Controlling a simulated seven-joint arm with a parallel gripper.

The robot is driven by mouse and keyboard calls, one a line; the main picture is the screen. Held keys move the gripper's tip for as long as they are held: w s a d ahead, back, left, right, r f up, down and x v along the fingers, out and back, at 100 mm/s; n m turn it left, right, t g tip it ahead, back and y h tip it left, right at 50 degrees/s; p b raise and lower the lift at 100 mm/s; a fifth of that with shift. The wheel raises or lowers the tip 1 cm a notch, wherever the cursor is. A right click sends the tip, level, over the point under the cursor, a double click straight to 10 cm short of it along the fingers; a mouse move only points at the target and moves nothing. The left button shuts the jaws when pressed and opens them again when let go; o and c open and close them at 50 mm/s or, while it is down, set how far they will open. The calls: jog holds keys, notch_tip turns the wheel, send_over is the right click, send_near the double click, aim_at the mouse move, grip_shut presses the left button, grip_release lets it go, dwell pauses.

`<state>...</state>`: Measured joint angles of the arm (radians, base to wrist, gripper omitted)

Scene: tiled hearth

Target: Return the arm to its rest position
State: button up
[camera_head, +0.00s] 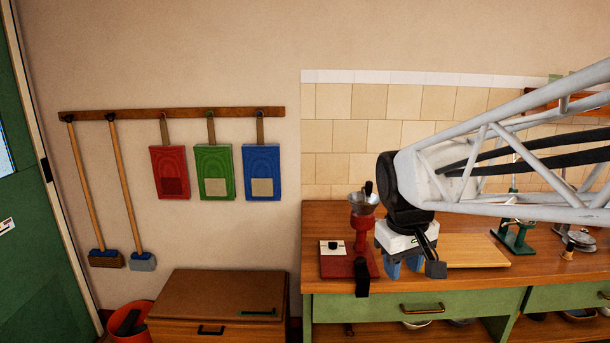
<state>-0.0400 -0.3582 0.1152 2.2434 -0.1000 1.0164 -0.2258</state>
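My arm reaches in from the right edge as a white lattice link with a black joint. My gripper (404,268) hangs from it, pointing down over the front part of the wooden counter (340,218). Its two blue fingertips are apart, and I see nothing held between them. A red grinder-like device (364,228) with a metal funnel stands just left of the gripper. A dark upright piece hangs beside it at the counter's front edge; I cannot tell what it belongs to. A pale wooden board (475,250) lies behind and right of the gripper.
A green device (515,236) and a metal item (578,240) stand further right on the counter. Green drawers (375,307) are below. A brown chest (215,295) and a red bucket (126,318) stand left. Brooms and red, green and blue hanging items (262,170) line the wall rail.

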jog(key=s+f+m, duration=0.2)
jog(key=s, duration=0.6)
jog(key=s+f+m+t+y, duration=0.1)
jog(key=s+f, duration=0.2)
jog(key=s, duration=0.5)
jog(key=shift+s+d+m, duration=0.15)
jog(key=shift+d+m, duration=0.2)
jog(key=shift+m, duration=0.05)
